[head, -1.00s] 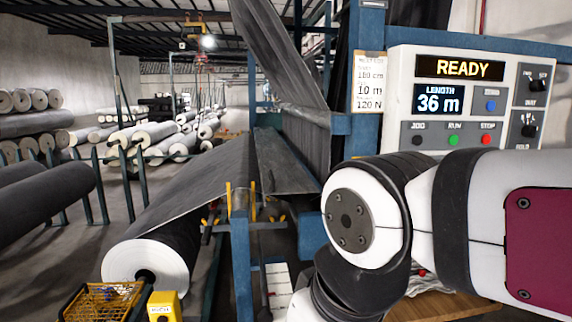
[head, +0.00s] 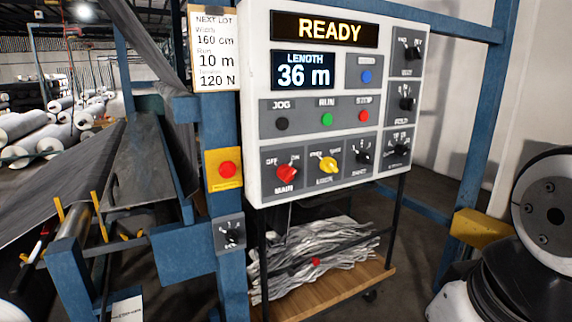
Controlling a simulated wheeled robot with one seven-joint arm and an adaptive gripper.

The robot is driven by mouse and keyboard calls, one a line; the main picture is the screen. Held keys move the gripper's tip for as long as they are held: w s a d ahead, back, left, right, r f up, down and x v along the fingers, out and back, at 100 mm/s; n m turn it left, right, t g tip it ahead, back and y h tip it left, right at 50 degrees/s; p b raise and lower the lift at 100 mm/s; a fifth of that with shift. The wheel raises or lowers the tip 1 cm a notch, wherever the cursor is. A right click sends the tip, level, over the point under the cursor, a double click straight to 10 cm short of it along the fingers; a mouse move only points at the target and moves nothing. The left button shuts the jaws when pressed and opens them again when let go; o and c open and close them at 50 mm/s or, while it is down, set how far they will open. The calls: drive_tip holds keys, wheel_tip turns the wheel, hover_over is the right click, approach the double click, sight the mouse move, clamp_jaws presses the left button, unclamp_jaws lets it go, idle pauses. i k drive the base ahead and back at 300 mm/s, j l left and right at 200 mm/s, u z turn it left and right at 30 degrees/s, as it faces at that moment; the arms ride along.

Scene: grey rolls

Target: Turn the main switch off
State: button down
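The main switch (head: 287,173) is a red rotary knob at the lower left of the white control panel (head: 250,120). "OFF" is printed at its upper left, "ON" at its upper right and "MAIN" below it. Its grip looks tilted toward the ON side, though it is small in view. The panel's display reads READY (head: 324,29) and the length screen (head: 303,70) reads 36 m. My gripper is not in view; only links of my arm show at the right edge, apart from the panel.
A yellow knob (head: 328,165) sits right of the main switch, with black knobs beyond it. A red button on a yellow plate (head: 227,169) is on the blue post to the left. A wooden cart (head: 340,288) with grey strips stands below the panel.

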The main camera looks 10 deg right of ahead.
sight(285, 172)
drive_tip(key=j, duration=0.8)
drive_tip(key=i+j, duration=0.1)
drive_tip(key=j, duration=0.75)
